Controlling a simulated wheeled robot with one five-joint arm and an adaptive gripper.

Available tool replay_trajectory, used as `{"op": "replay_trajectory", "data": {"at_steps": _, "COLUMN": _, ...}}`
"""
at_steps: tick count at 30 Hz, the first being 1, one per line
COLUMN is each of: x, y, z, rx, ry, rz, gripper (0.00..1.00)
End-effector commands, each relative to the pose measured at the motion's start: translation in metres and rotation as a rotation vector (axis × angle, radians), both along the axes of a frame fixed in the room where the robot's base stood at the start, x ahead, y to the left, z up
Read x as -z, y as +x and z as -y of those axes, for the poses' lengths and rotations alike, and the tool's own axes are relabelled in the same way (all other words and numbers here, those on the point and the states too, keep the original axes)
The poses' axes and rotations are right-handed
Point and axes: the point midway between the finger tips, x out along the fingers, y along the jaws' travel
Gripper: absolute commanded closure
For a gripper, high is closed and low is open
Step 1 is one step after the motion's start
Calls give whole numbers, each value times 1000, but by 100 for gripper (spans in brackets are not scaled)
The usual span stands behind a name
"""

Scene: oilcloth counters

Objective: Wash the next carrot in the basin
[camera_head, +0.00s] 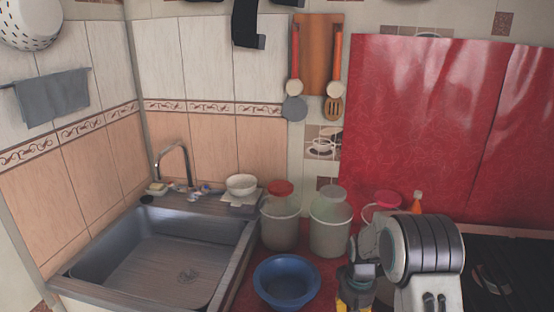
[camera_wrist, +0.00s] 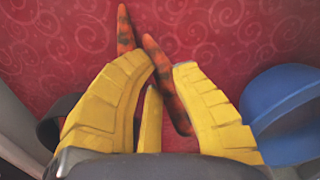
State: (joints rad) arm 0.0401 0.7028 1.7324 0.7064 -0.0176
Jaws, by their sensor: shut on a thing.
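In the wrist view, my gripper (camera_wrist: 165,66) has its yellow fingers closed around a carrot (camera_wrist: 170,88), orange with dark patches. The carrot slants down between the fingers, its lower part partly hidden by them. A second carrot (camera_wrist: 125,28) of the same look lies on the red cloth just beyond the fingertips, close to the held one. The blue basin (camera_wrist: 290,105) is to the right of the fingers. In the head view the blue basin (camera_head: 287,282) stands left of my gripper (camera_head: 355,293), which is mostly hidden by my arm; no carrot shows there.
A metal sink (camera_head: 165,262) with a tap is at the left. Two lidded buckets (camera_head: 280,222) (camera_head: 330,225) stand behind the basin. A pink-lidded container (camera_head: 381,203) and a stove (camera_head: 510,275) are at the right. A dark curved thing (camera_wrist: 60,120) is left of the fingers.

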Motion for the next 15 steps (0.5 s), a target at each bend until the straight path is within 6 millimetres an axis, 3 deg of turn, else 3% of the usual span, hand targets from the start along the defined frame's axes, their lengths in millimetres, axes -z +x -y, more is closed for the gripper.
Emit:
{"op": "replay_trajectory", "data": {"at_steps": 6, "x": 4, "y": -8, "z": -17, "rx": -21, "ry": 0, "rz": 0, "gripper": 100}}
{"op": "replay_trajectory", "data": {"at_steps": 15, "x": 5, "y": -9, "z": -18, "rx": -22, "ry": 0, "rz": 1, "gripper": 100}}
